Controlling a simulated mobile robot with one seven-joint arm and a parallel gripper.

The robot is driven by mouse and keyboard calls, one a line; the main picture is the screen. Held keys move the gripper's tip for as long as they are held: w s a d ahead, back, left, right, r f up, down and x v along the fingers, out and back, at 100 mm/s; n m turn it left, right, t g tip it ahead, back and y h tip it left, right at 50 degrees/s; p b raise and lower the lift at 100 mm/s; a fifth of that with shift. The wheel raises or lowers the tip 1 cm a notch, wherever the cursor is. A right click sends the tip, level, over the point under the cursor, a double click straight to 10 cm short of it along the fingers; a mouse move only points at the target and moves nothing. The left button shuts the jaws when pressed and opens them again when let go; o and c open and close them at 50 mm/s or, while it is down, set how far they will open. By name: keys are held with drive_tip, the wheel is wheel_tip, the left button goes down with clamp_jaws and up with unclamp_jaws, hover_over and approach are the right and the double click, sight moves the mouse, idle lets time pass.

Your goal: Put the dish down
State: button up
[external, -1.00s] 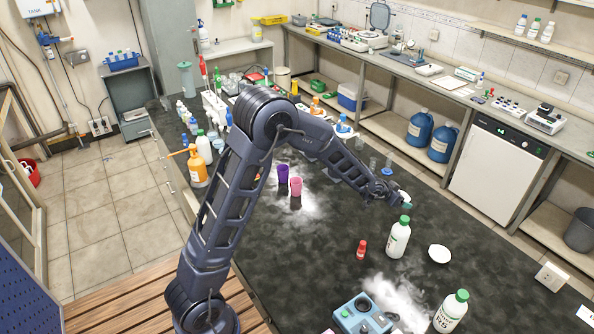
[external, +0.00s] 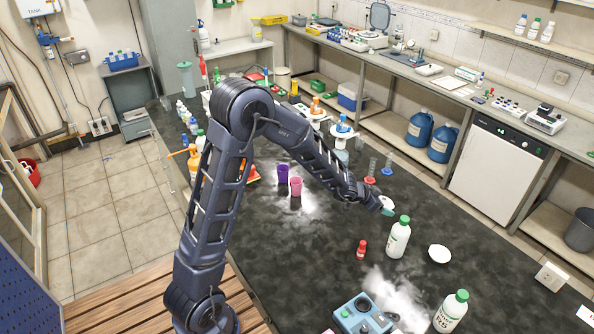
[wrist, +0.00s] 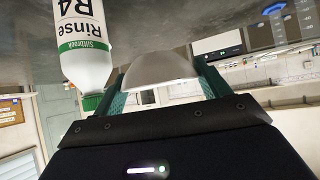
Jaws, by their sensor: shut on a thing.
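My gripper (external: 384,208) hangs over the dark bench, left of and behind a white bottle with a green cap (external: 398,237). In the wrist view my gripper's green fingers (wrist: 160,88) stand on both sides of a pale dish (wrist: 160,68) and are shut on it. In the external view the dish is small and mostly hidden at my gripper. I cannot tell whether it touches the bench. The Rinse bottle (wrist: 85,45) appears upside down beside the left finger in the wrist view. A second white dish (external: 439,253) lies on the bench right of the bottle.
A small red bottle (external: 361,250) stands in front of my gripper. Glass cylinders with red bases (external: 371,170) stand behind it. Purple (external: 283,174) and pink (external: 296,186) cups stand to the left. A blue device (external: 362,315) and another white bottle (external: 451,311) are nearer. Bare bench lies left of the red bottle.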

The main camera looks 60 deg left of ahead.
wheel_tip(320, 180, up, 11)
drive_tip(key=w+d+r+m+g+h, duration=0.1)
drive_tip(key=w+d+m+g+h, duration=0.2)
drive_tip(key=d, duration=0.9)
drive_tip(key=w+d+r+m+g+h, duration=0.25)
drive_tip(key=d+m, duration=0.25)
drive_tip(key=d, duration=0.6)
drive_tip(key=s+d+f+m+g+h, duration=0.1)
drive_tip(key=s+d+f+m+g, duration=0.2)
drive_tip(key=d, duration=0.5)
drive_tip(key=s+d+m+g+h, duration=0.15)
drive_tip(key=d+m, duration=0.25)
drive_tip(key=d, duration=0.5)
drive_tip(key=shift+g, duration=0.4)
drive_tip(key=f, duration=2.5)
drive_tip(key=shift+w+f, duration=0.2)
drive_tip(key=shift+w, duration=0.05)
drive_tip(key=shift+f, duration=0.15)
drive_tip(key=o, duration=0.7)
